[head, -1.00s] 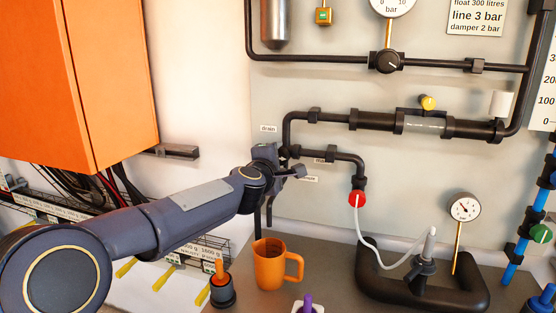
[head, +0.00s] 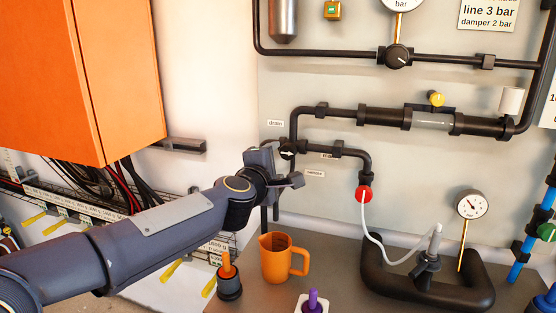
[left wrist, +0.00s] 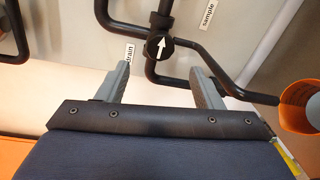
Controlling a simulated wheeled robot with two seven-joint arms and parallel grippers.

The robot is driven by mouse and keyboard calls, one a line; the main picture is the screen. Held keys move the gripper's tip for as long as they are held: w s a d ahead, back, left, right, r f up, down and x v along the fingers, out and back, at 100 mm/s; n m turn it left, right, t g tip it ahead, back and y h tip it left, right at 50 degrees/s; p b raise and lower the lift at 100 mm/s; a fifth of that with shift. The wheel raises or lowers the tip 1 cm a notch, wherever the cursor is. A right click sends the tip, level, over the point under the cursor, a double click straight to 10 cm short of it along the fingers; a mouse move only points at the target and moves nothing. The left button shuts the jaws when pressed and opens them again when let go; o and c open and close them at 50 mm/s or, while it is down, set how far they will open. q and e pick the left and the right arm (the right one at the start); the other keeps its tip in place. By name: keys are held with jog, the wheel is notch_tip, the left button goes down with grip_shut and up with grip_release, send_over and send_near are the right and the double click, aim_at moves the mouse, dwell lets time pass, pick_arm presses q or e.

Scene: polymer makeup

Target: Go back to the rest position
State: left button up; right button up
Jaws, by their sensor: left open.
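My left gripper (head: 278,169) is open and empty in front of the wall piping, just left of and below a black round valve with a white arrow (head: 287,153). In the left wrist view the two grey fingers of the left gripper (left wrist: 160,72) stand apart. The valve (left wrist: 160,47) shows beyond the gap between them, its arrow pointing up in that view, and nothing is held. My right gripper is in neither view.
An orange mug (head: 275,262) stands on the grey bench below the gripper, beside a dark pot with an orange handle (head: 229,283). An orange cabinet (head: 75,75) hangs at the left. A black tubular stand (head: 385,295) and a gauge (head: 472,204) are at the right.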

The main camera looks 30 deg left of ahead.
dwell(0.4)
pick_arm(q)
jog(key=s+d+f+m+g+h+p, duration=0.1)
jog(key=s+d+f+m+g+h, duration=0.1)
jog(key=s+d+f+m+h, duration=0.3)
jog(key=s+d+f+m+g+h+p, duration=0.1)
jog(key=s+d+m+g+h+p, duration=0.15)
jog(key=s+d+m, duration=0.5)
jog(key=s+d+f+m+g, duration=0.2)
jog(key=s+f+m+g, duration=0.4)
jog(key=s+f, duration=0.8)
jog(key=shift+s+d+m, duration=0.15)
jog(key=shift+s+m, duration=0.85)
jog(key=shift+m, duration=0.25)
jog(key=shift+r+g, duration=0.1)
jog(key=shift+g, duration=0.15)
